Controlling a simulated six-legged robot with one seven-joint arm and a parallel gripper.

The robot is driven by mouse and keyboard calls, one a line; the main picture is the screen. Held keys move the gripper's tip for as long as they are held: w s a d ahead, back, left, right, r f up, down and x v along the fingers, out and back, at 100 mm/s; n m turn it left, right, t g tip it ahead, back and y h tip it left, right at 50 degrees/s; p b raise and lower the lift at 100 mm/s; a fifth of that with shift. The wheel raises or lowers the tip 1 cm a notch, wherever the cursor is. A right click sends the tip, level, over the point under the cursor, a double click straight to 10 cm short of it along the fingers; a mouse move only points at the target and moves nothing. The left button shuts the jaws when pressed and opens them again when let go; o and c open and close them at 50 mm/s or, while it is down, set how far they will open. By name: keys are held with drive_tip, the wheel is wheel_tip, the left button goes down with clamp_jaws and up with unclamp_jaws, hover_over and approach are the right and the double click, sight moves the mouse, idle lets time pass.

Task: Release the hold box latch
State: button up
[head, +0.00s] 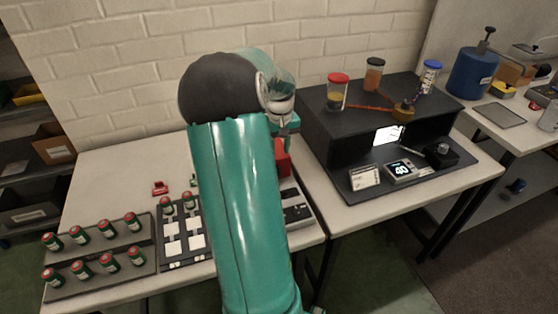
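No latch can be made out with certainty. A red block-like part (283,157) shows just right of my arm, mostly hidden behind it. In front of it is a light grey unit (297,204) with dark slots at the right end of the left table, its left side covered by my arm. I cannot tell which of these is the hold box. My teal arm reaches forward over the table and its wrist bends down near the red part. My gripper's fingers are hidden behind my own arm.
The left table (110,170) bears a rack (100,258) of several red-capped green vials, a dark panel with white squares (182,240) and a small red item (160,188).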

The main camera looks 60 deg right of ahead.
drive_tip(key=shift+r, duration=2.3)
drive_tip(key=w+a+r+n+t, duration=0.1)
drive_tip(key=w+a+r, duration=0.25)
drive_tip(key=a, duration=0.45)
drive_tip(key=w+a+r+n+t, duration=0.15)
drive_tip(key=w+a, duration=0.25)
drive_tip(key=a, duration=0.5)
drive_tip(key=w+a+r+n, duration=0.2)
drive_tip(key=w+a+r, duration=0.2)
drive_tip(key=a, duration=0.4)
drive_tip(key=s+a+n+t, duration=0.1)
drive_tip(key=s+a+n, duration=0.1)
drive_tip(key=a, duration=1)
drive_tip(key=s+a+n+t, duration=0.2)
drive_tip(key=s+a, duration=0.3)
drive_tip(key=a, duration=0.8)
drive_tip(key=shift+s+r, duration=0.3)
drive_tip(key=shift+r, duration=0.15)
